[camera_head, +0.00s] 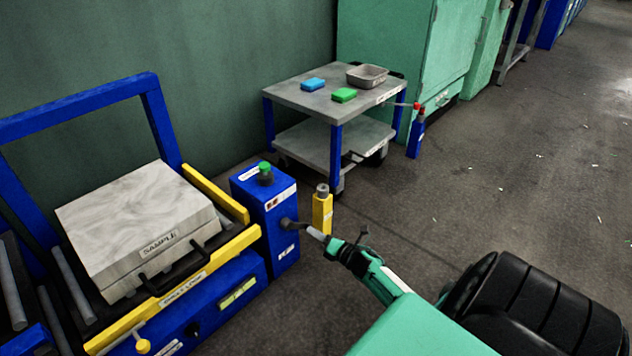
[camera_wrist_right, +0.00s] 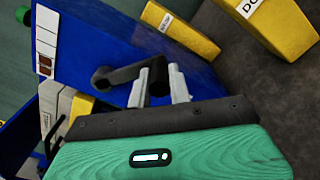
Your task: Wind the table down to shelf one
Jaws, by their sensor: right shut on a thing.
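The table of the blue press carries a pale, marbled block labelled SAMPLE (camera_head: 140,220) with a dark handle on its front. A yellow rail (camera_head: 185,290) runs along the table's front. A blue box (camera_head: 265,210) with a green knob stands at its right end, with a dark crank (camera_head: 291,225) on its side. The crank also shows in the right wrist view (camera_wrist_right: 125,76). My right gripper (camera_head: 312,232) is shut on the crank's handle, its two pale fingers (camera_wrist_right: 162,82) on either side of it. My left gripper is not in view.
A yellow post (camera_head: 322,210) stands just behind the crank. A grey cart (camera_head: 310,100) holds a blue block (camera_head: 313,84), a green block (camera_head: 344,95) and a grey tray (camera_head: 367,76). A blue post (camera_head: 416,137) stands beside it. The floor to the right is open.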

